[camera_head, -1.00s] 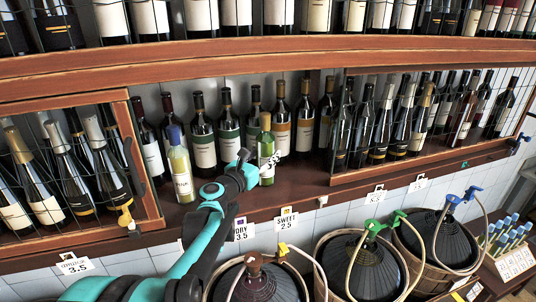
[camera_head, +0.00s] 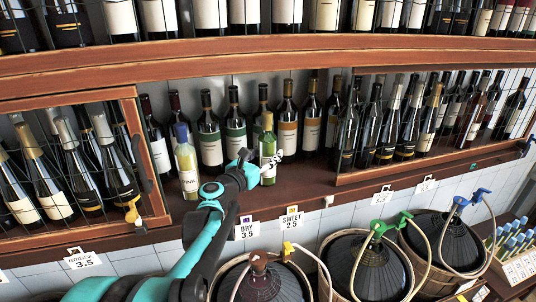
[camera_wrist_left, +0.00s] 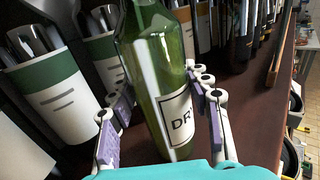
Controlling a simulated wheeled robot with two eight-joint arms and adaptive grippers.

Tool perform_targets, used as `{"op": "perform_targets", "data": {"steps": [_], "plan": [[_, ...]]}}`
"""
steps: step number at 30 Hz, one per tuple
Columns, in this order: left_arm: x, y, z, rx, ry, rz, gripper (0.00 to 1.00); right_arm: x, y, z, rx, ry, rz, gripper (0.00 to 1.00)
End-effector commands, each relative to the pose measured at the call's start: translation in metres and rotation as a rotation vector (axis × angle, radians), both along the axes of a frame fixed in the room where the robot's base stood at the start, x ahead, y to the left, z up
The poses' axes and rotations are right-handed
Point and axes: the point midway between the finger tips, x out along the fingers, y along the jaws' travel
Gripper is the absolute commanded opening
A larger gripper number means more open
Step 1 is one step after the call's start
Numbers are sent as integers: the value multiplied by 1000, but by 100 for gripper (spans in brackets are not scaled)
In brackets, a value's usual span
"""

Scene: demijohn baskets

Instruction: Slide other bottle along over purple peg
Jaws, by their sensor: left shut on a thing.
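My left gripper (camera_head: 266,160) is shut on a green bottle (camera_head: 267,147) with a yellowish top, upright at the shelf's front. In the left wrist view the fingers (camera_wrist_left: 160,100) flank this bottle (camera_wrist_left: 150,60), whose label begins "DR". I cannot tell whether its base touches the shelf. A paler bottle (camera_head: 187,170) with a blue top stands apart to its left. Below on the shelf's front edge, a small peg (camera_head: 245,219), apparently purple, holds a 3.5 price card (camera_head: 247,231). A yellow peg (camera_head: 291,209) holds the "SWEET 2.5" card (camera_head: 291,220) to its right. My right gripper is out of view.
Dark wine bottles (camera_head: 210,135) stand close behind on the shelf (camera_head: 325,192). Wire-fronted racks flank the bay. Wicker-covered demijohns (camera_head: 365,265) with hoses stand below. The shelf front between the two pale bottles is clear.

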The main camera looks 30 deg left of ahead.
Motion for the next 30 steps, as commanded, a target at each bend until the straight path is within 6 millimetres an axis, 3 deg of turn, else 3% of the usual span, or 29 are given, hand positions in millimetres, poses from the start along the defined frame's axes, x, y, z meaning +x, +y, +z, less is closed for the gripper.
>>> {"op": "perform_targets", "data": {"steps": [30], "plan": [[-24, 18, 0, 0, 0, 2, 0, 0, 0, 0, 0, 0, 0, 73]]}}
